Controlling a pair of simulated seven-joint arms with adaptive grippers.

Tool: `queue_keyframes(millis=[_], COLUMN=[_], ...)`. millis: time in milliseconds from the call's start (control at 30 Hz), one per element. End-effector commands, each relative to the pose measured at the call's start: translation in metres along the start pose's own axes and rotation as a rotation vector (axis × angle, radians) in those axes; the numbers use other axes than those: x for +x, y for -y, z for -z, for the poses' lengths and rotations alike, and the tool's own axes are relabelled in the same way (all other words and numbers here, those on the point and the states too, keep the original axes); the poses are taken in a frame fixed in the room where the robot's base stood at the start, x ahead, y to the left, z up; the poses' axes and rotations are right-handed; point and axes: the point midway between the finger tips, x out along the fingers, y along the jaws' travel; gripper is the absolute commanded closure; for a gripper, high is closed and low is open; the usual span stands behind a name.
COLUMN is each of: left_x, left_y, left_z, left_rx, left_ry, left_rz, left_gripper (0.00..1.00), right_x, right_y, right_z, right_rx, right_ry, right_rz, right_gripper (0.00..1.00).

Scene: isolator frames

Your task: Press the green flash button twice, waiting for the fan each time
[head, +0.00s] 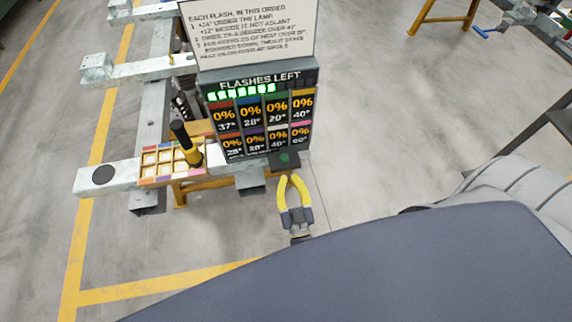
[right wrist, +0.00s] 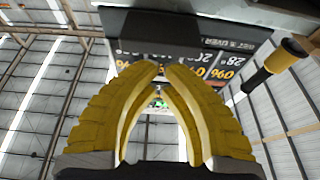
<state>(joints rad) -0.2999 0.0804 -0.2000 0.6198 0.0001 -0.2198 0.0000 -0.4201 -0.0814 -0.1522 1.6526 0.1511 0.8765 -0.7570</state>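The green flash button (head: 285,158) sits on a small dark block jutting from the lower right of the display panel (head: 262,118). The panel is headed "FLASHES LEFT", with a row of lit green segments (head: 240,92) and coloured cells reading 0%. My right gripper (head: 290,178), with yellow fingers, is just in front of and below the button block, apparently not touching it. The right wrist view shows its fingertips (right wrist: 164,68) drawn almost together with nothing between them, and the block's dark underside (right wrist: 165,35) beyond. My left gripper is not in view. I cannot make out a fan.
A black and yellow cylinder (head: 186,145) stands by a compartmented tray (head: 152,165) left of the panel; it also shows in the right wrist view (right wrist: 270,70). A printed instruction board (head: 250,30) stands above the panel. Grey metal beams (head: 140,75) lie at left. Open floor is at right.

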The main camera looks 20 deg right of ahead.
Motion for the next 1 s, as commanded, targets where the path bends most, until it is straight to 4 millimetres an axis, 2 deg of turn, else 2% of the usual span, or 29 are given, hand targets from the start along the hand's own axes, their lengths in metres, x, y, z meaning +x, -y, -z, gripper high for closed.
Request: queue_keyframes(millis=[300,1000], left_x=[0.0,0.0], left_y=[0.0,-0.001], left_z=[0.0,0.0], left_rx=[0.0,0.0], left_ry=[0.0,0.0], left_rz=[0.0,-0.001], left_gripper=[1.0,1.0], right_x=[-0.018,-0.018], right_y=[0.0,0.0], right_z=[0.005,0.006], right_rx=[0.003,0.003], right_ry=[-0.015,-0.02], right_rz=[-0.004,-0.004], right_gripper=[1.0,1.0])
